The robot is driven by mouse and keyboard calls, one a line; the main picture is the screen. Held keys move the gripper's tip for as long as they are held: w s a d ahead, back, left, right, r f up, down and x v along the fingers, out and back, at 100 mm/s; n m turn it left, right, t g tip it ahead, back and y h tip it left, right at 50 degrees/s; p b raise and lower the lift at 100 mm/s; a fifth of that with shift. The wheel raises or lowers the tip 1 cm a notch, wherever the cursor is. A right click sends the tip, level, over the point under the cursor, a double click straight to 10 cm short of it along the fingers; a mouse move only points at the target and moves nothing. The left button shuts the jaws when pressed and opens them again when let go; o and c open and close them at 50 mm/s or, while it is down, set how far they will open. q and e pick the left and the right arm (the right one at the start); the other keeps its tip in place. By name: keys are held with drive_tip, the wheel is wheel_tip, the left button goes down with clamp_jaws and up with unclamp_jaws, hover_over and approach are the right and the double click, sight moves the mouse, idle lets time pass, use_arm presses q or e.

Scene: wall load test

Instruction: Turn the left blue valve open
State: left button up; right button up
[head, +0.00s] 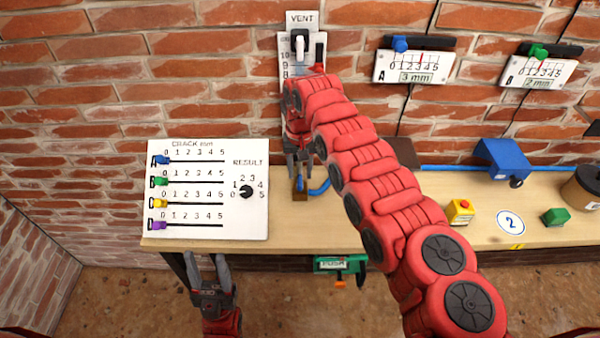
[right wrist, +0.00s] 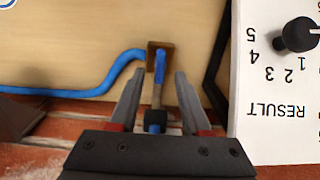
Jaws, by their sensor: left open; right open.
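The blue valve (head: 299,185) stands on a small brown block (head: 300,195) at the back of the bench, right of the white crack panel. In the right wrist view its blue handle (right wrist: 159,66) lies lengthwise between the fingers, with a gap on each side. My right gripper (head: 300,176) reaches down over the valve from the wall side; its open fingers also show in the right wrist view (right wrist: 159,76). My left gripper (head: 206,258) is open and empty in front of the bench's front edge, below the panel.
The crack panel (head: 208,232) with sliders and a black knob stands close left of the valve. A blue hose (right wrist: 100,88) runs from the valve. A green tool (head: 341,265) hangs below the edge.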

sight(300, 184)
drive_tip(key=shift+f, duration=1.45)
clamp_jaws()
